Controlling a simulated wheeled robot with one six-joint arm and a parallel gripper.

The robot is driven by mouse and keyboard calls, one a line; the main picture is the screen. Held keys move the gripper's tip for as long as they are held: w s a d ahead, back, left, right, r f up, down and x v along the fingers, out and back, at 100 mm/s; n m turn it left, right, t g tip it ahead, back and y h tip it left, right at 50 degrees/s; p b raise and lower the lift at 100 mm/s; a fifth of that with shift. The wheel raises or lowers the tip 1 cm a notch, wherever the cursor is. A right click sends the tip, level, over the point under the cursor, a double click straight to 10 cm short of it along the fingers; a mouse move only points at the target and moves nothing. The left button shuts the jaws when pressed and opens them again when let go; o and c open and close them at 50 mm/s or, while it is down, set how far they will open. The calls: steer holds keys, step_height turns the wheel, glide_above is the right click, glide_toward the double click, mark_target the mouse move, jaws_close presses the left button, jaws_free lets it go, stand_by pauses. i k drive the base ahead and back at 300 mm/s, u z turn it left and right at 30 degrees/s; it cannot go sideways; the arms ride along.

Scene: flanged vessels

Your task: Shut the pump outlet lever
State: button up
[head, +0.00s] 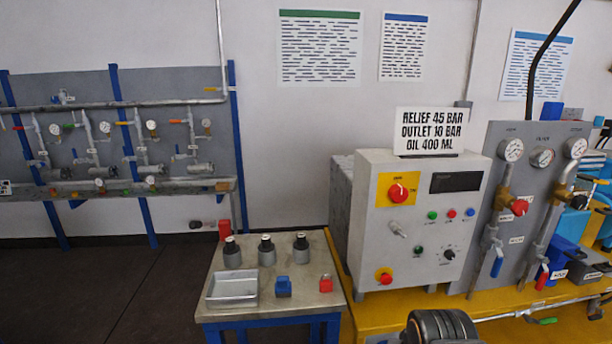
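A grey gauge panel (524,183) stands at the right with several round gauges and vertical pipes. A blue lever (497,267) hangs down at the foot of its left pipe. A red lever (542,279) hangs down at the foot of its right pipe. A green lever (546,321) lies along a horizontal pipe at the lower right. The small labels are too small to read, so I cannot tell which lever is the pump outlet lever.
A control cabinet (413,222) stands on a yellow base (389,308). A low table (222,305) left of it bears a metal tray (233,290), several dark-topped bottles and small blue and red blocks. A wall pipe rack (110,140) stands at left. Dark floor lies clear below it.

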mark_target(542, 278)
steer(key=z, duration=1.45)
steer(key=i, duration=1.2)
steer(key=u, duration=0.25)
